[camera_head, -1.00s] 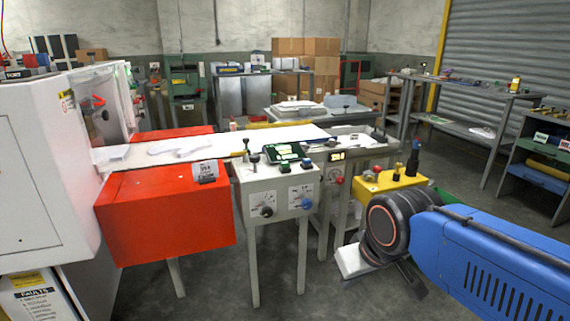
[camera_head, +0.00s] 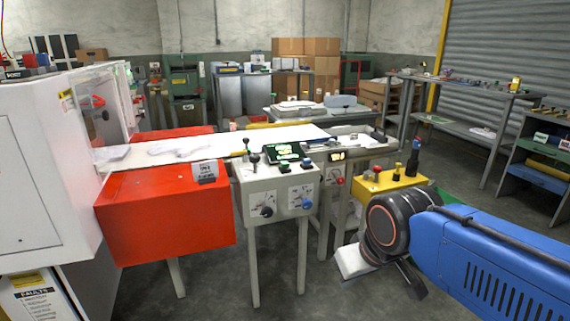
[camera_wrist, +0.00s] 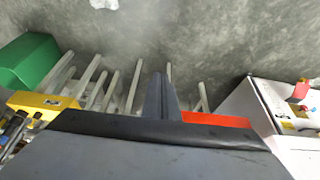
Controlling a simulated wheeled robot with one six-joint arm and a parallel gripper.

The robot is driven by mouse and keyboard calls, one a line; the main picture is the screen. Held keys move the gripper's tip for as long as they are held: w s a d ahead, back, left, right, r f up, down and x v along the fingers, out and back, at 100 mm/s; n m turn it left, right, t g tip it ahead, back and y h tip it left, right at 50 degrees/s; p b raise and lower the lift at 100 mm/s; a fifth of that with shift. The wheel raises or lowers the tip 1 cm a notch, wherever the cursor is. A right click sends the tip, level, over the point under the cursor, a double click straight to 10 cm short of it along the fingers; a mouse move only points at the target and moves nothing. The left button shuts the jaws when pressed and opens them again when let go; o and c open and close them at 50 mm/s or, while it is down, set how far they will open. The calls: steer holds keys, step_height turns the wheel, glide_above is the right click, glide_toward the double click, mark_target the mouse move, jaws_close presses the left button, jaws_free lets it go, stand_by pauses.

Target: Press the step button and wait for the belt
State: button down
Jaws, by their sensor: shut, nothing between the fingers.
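The control box (camera_head: 276,190) stands on legs at the centre of the head view. On its top are a lit screen (camera_head: 285,152), a black-knobbed lever (camera_head: 254,158), a teal button (camera_head: 284,166) and a blue button (camera_head: 306,163). I cannot read which is the step button. The belt (camera_head: 225,140) runs behind it, with pale, flat, glove-like shapes (camera_head: 172,147) at its left part. My gripper is at the lower right, apart from the box. Its fingers (camera_wrist: 160,95) are together and empty over the floor in the wrist view.
A red housing (camera_head: 165,205) and a white cabinet (camera_head: 40,170) stand left of the box. A yellow box (camera_head: 388,181) with knobs stands to its right, near my arm. Shelves (camera_head: 465,135) line the right. Grey floor is open in front of the box.

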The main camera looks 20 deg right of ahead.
stand_by(0.3)
step_height(320, 180, up, 17)
steer(key=m+t+y, duration=0.1)
steer(key=m+t, duration=0.3)
steer(key=m, duration=0.4)
glide_above(287, 164)
steer(key=shift+w+r, duration=0.1)
steer(key=shift+r, duration=0.1)
steer(key=shift+f, duration=0.1)
steer(key=shift+f, duration=4.3)
steer(key=shift+f, duration=0.1)
steer(key=shift+f, duration=0.35)
